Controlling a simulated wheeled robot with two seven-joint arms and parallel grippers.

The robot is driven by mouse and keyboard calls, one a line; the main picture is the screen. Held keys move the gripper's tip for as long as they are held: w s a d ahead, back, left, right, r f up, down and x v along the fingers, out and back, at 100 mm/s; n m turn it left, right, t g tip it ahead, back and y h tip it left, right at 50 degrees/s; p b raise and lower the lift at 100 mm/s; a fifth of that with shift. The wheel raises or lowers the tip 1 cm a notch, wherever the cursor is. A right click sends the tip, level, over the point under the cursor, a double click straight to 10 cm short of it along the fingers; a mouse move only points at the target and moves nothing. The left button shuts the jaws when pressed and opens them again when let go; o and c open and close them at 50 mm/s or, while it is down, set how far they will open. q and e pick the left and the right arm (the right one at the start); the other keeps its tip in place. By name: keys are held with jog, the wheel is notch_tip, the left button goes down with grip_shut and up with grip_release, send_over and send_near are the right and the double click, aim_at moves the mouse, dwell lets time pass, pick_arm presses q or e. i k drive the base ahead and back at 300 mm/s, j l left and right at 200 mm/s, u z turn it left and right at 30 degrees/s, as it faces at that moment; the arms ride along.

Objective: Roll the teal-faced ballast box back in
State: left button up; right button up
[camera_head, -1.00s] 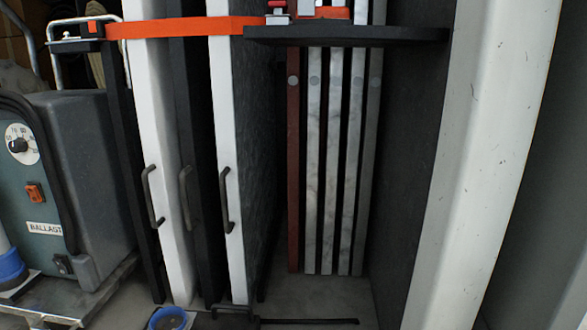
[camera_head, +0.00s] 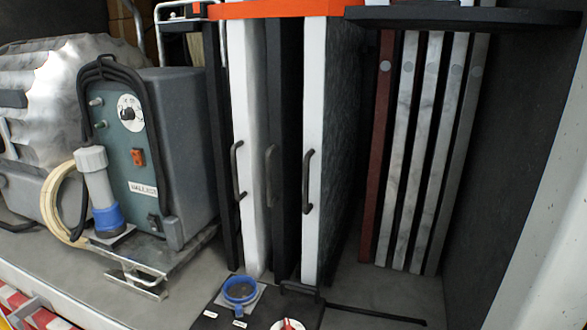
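The teal-faced ballast box (camera_head: 130,155) stands at the left in the head view. Its face has a white dial, an orange switch and a label reading BALLAST, and its side is dark grey. It sits on a low metal tray (camera_head: 170,262) with a handle loop (camera_head: 138,284) at its front edge. A blue and grey plug (camera_head: 98,190) with a coiled cream cable (camera_head: 68,208) rests at the box's front left. Neither of my grippers is in view.
White and dark upright panels with black handles (camera_head: 308,180) stand right of the box, under an orange strap (camera_head: 270,10). Red and grey slats (camera_head: 420,150) stand farther right. A blue-ringed socket (camera_head: 240,290) sits on a dark panel in front. A silver ribbed case (camera_head: 70,88) is behind left.

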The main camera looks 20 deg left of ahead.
aim_at(175, 185)
jog(key=u, duration=1.65)
jog(key=i+j+z, duration=0.1)
jog(key=i+j, duration=0.2)
jog(key=j, duration=0.15)
jog(key=i+j, duration=0.25)
jog(key=j, duration=0.2)
jog(key=i+z, duration=0.05)
